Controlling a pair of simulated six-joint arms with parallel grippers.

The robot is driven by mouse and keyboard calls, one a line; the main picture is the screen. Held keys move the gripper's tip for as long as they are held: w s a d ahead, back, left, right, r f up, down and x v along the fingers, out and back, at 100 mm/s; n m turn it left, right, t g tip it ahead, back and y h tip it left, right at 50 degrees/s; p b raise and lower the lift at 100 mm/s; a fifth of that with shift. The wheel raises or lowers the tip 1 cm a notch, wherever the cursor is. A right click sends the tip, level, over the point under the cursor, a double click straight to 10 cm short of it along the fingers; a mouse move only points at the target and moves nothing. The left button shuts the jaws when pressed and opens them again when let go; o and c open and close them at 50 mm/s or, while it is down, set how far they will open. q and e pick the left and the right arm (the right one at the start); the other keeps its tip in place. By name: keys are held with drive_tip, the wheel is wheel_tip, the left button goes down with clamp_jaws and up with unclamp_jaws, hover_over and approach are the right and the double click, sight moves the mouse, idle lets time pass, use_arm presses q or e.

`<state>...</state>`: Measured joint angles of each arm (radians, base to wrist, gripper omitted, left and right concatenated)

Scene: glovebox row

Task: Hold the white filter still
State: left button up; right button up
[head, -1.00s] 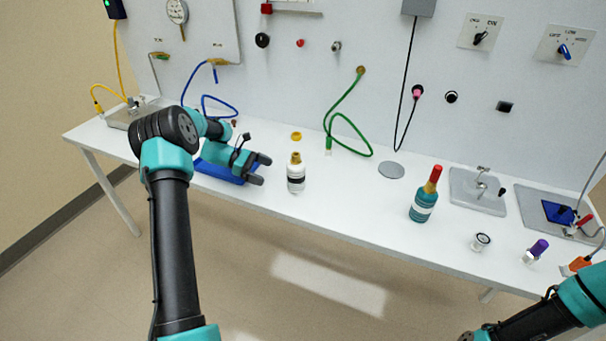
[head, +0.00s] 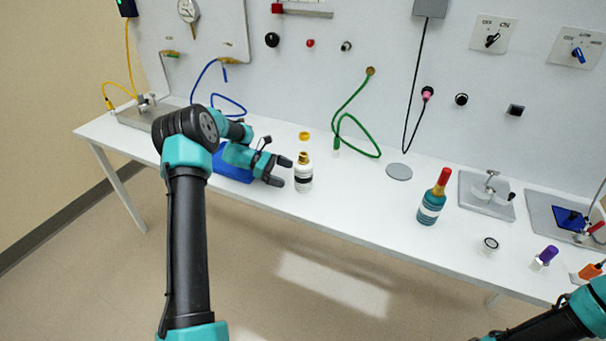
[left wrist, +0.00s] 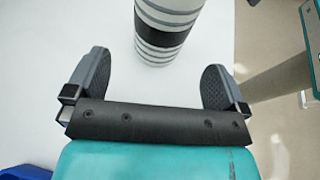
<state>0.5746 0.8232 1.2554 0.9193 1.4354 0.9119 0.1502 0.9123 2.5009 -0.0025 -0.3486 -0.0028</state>
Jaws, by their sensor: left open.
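The white filter (head: 303,180) stands upright on the white bench, a ribbed cylinder with a black band and a brass top fitting. My left gripper (head: 283,172) is low over the bench just left of it, with its fingers pointing at it. In the left wrist view, the filter (left wrist: 166,38) is ahead of the open left gripper (left wrist: 157,65), roughly centred between the fingertips and touching neither. Its top is cut off in that view. My right gripper is out of view; only part of my right arm shows at the lower right.
A blue tray (head: 234,175) lies under my left wrist. A yellow ring (head: 304,135) is behind the filter, and a green hose (head: 353,117) hangs to the right. A teal bottle (head: 430,208) stands farther right.

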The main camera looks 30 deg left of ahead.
sight(300, 179)
use_arm(q)
drive_tip(key=shift+x, duration=3.35)
drive_tip(key=shift+c, duration=0.3)
drive_tip(key=c, duration=0.8)
